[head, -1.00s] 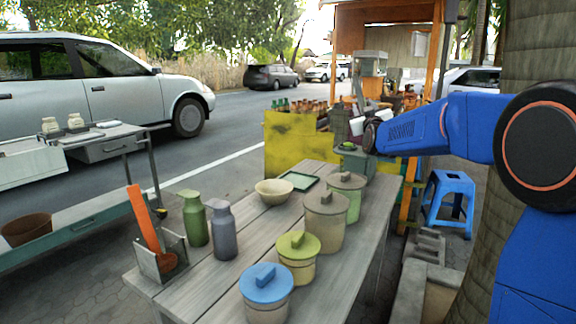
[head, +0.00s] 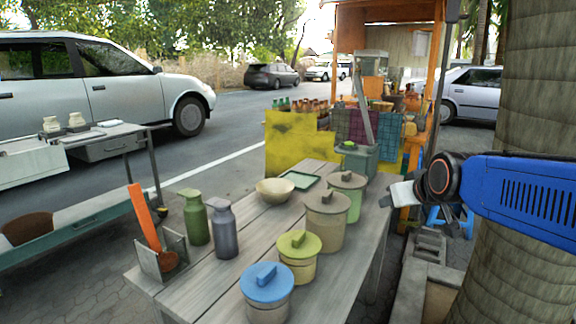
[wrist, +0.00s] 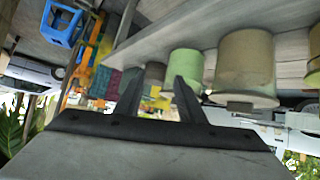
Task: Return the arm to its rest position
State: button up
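My blue arm (head: 525,195) reaches in from the right edge in the head view, in front of the tree trunk. My gripper (head: 388,198) points left, in the air beside the right edge of the grey plank table (head: 345,285). In the wrist view my gripper (wrist: 158,88) has its two dark fingers apart, with only background between them. That view is turned over, with the table and canisters hanging from the top. The gripper touches nothing that I can see and holds nothing.
Lidded canisters stand on the table: blue (head: 267,290), yellow-green (head: 299,262), brown (head: 327,222) and green (head: 353,200). A cream bowl (head: 274,191), two bottles (head: 196,220) and an orange utensil (head: 147,222) in a holder stand left. A tree trunk (head: 530,80) rises right.

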jog(key=s+f+g, duration=0.2)
jog(key=s+f, duration=0.3)
jog(key=s, duration=0.3)
jog(key=s+d+f+m+g, duration=0.1)
jog(key=s+f+g, duration=0.1)
jog(key=s+f, duration=0.3)
jog(key=s+f+m+g, duration=0.1)
jog(key=s+f, duration=0.3)
jog(key=s, duration=0.9)
jog(key=shift+s+d+f+g+h, duration=0.15)
jog(key=shift+d+f+g+h, duration=0.15)
jog(key=shift+d+f+g, duration=0.15)
